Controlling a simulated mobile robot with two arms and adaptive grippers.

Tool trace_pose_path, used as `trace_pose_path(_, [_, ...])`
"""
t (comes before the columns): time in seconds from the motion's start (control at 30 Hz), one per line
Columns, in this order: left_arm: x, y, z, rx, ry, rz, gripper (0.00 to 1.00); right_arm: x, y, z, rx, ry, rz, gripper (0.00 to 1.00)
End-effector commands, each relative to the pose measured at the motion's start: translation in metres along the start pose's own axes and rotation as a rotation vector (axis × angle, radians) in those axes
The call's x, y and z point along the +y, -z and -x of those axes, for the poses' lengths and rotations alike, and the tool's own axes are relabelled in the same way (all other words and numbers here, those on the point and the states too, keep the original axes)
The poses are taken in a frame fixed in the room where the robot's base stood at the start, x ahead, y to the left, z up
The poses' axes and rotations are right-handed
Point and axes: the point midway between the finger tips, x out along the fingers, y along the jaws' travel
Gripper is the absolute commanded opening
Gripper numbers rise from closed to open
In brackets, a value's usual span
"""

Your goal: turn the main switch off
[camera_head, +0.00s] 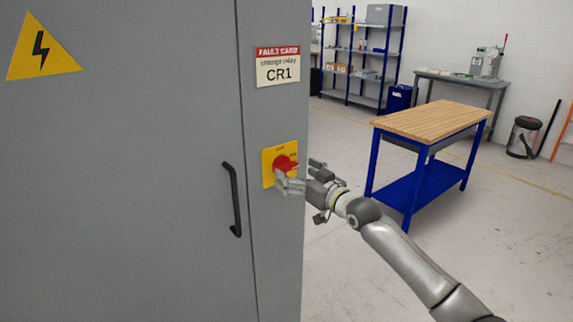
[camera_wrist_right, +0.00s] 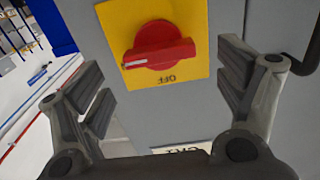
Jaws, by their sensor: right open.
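The main switch is a red rotary knob (camera_head: 284,163) on a yellow plate (camera_head: 267,170) on the grey cabinet's narrow front strip. In the right wrist view the knob (camera_wrist_right: 158,47) has its grip bar lying nearly horizontal, slightly tilted. The word OFF is upside down on the plate (camera_wrist_right: 195,15) below the knob there. My right gripper (camera_head: 300,174) is open at the switch, its fingers pointing toward the cabinet. In the right wrist view its two fingers (camera_wrist_right: 165,82) stand apart on either side of the knob, with gaps and no visible contact. My left gripper is not in view.
The cabinet door (camera_head: 130,180) has a black handle (camera_head: 234,200) left of the switch. A fault card (camera_head: 278,67) reading CR1 is above it. A blue-framed wooden-topped table (camera_head: 432,120) stands behind my right arm. Open floor lies right of the cabinet.

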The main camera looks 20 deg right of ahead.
Motion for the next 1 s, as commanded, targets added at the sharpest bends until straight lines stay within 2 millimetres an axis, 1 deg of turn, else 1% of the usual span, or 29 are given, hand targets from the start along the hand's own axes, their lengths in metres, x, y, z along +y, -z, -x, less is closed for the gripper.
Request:
trace_pose_path(0.03, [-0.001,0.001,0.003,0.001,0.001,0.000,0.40,0.000,0.002,-0.009,0.000,-0.001,0.000,0.89])
trace_pose_path(0.1, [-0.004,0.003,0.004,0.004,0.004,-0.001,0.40,0.000,0.002,-0.019,0.001,-0.001,-0.001,0.89])
trace_pose_path(0.2, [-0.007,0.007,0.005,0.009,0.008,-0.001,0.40,0.000,0.001,-0.031,0.000,0.000,0.000,0.89])
trace_pose_path(0.33, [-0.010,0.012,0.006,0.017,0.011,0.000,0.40,0.000,0.000,-0.042,0.000,0.000,0.000,0.89])
trace_pose_path(0.5, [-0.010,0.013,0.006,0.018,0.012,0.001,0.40,0.000,-0.001,-0.048,-0.001,-0.001,0.001,0.89])
trace_pose_path(0.77, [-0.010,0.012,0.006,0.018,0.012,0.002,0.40,0.001,-0.001,-0.048,0.000,-0.001,0.002,0.89])
trace_pose_path(0.87, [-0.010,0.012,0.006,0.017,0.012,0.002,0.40,0.001,-0.001,-0.048,0.000,-0.001,0.001,0.78])
trace_pose_path(1.0, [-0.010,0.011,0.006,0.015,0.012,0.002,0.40,0.001,-0.001,-0.048,0.000,-0.001,0.001,0.60])
